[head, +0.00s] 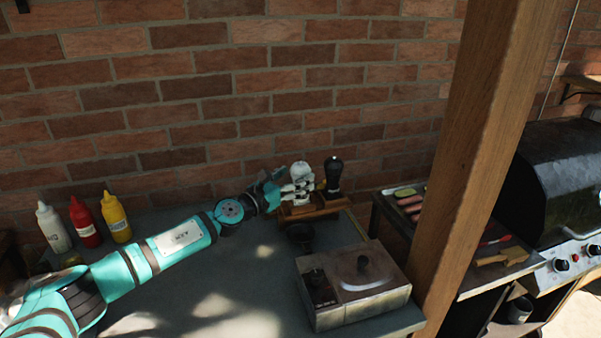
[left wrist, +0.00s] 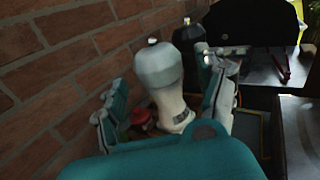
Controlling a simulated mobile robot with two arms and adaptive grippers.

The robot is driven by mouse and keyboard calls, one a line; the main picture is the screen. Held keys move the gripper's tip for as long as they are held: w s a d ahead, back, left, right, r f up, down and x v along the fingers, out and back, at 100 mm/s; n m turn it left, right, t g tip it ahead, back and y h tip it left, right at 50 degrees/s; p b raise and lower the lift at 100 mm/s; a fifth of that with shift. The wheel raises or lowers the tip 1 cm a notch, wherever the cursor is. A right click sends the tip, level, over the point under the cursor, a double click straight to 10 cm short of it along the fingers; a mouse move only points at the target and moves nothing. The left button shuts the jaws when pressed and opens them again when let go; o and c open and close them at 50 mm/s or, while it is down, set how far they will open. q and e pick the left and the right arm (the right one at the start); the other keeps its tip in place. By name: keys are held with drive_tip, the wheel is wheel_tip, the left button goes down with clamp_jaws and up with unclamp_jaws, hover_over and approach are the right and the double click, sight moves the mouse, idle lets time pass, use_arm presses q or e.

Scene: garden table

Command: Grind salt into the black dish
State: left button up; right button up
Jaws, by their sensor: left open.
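The white salt grinder (head: 300,170) stands upright at the wooden holder (head: 312,212) near the brick wall. My left gripper (head: 285,188) reaches it from the left. In the left wrist view the white grinder (left wrist: 160,70) is between the two spread fingers of my left gripper (left wrist: 165,90), with a gap visible at the left finger. The black grinder (head: 333,174) stands just right of the white one; it also shows behind it in the left wrist view (left wrist: 192,38). The small black dish (head: 300,236) sits on the table in front of the holder. My right gripper is out of view.
A metal box with a lid (head: 350,290) stands at the table's front right. White, red (head: 85,224) and yellow (head: 115,218) bottles stand at the left behind my arm. A wooden post (head: 490,150) and a grill (head: 565,175) are at the right. The middle tabletop (head: 240,270) is clear.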

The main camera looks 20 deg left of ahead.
use_arm(q)
drive_tip(key=shift+x, duration=1.45)
drive_tip(key=c, duration=1.2)
